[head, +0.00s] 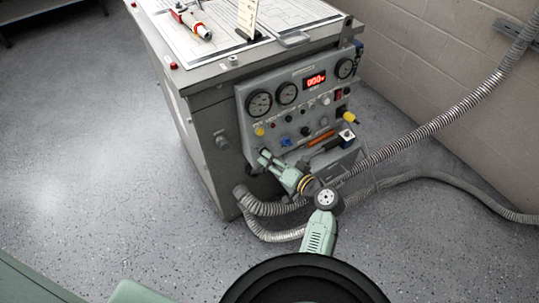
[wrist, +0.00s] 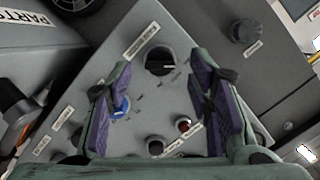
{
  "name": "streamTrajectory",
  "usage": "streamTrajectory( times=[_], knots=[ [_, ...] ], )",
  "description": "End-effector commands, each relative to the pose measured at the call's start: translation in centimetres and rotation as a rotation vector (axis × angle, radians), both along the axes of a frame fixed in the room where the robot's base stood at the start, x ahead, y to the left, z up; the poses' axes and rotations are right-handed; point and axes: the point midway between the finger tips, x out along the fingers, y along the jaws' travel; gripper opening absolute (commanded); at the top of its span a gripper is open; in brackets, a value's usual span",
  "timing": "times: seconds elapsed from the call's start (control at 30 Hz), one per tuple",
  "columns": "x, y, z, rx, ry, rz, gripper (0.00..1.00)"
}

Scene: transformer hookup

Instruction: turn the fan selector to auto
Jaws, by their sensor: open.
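A large black round knob (wrist: 160,60) with a white pointer line sits on the grey control panel (wrist: 178,30) in the wrist view. Its pointer points to the right of the picture. I cannot tell how far the fingertips are from the panel. In the head view my gripper (head: 266,157) is at the panel's lower left and hides that part.
A blue knob (wrist: 121,108) lies by the left finger, and a red button (wrist: 183,124) between the fingers lower down. In the head view, gauges (head: 259,103) and a red display (head: 315,81) fill the panel's upper part. Ribbed hoses (head: 440,120) run right of the cabinet.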

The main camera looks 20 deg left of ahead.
Motion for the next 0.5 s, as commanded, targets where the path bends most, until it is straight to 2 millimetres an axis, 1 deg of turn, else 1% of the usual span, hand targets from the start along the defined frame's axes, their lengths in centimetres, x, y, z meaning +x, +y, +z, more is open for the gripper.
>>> streamTrajectory(
  times=[0.03,0.1,0.2,0.5],
  knots=[
    [0.4,0.7,0.0,0.001,0.000,0.002,0.47],
    [0.8,1.3,-0.2,0.001,-0.001,0.002,0.47],
    [1.1,1.9,-0.6,0.000,0.000,0.000,0.47],
    [1.3,2.1,-0.7,0.000,-0.001,0.000,0.47]
  ],
)
